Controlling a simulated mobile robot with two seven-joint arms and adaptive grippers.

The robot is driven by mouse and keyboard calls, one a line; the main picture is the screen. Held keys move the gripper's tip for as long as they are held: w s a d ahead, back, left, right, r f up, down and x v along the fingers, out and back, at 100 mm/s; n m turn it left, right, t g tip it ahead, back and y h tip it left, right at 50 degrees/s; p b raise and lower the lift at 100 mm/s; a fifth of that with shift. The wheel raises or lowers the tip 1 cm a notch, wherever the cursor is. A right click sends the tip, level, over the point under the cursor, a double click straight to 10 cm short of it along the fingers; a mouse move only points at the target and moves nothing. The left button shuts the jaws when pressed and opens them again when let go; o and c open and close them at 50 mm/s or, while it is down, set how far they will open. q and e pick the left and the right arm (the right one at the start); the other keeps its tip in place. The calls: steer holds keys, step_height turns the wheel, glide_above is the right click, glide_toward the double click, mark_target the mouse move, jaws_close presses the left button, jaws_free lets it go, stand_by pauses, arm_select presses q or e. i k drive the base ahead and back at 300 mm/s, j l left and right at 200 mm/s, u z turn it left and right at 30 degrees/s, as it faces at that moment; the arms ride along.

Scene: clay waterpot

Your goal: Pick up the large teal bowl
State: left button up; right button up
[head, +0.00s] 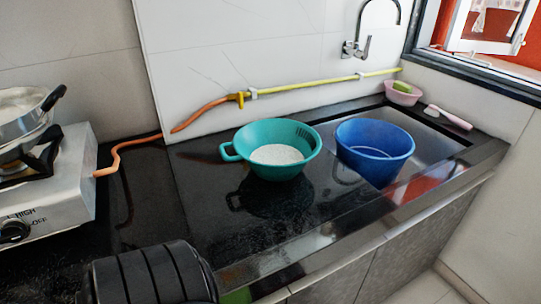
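The large teal bowl (270,148) stands upright on the glossy black counter, left of the blue tub. It has a loop handle on its left side and slots in its right wall near the rim. Its inside bottom shows a whitish, speckled patch; I cannot tell whether this is contents. Neither gripper shows in the head view, and nothing is touching the bowl.
A blue tub (374,150) stands close right of the bowl, by the sink. A pink bowl (403,93) sits in the back corner. A stove (50,190) with a pot (22,112) is at left. The counter (225,225) in front is clear.

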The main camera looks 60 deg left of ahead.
mark_target(276, 150)
steer(key=u, duration=1.3)
steer(key=i+l+u, duration=0.2)
steer(key=u, duration=0.3)
steer(key=i+l+u, duration=0.15)
steer(key=l+u, duration=0.35)
steer(key=i+l, duration=0.1)
steer(key=l, duration=0.15)
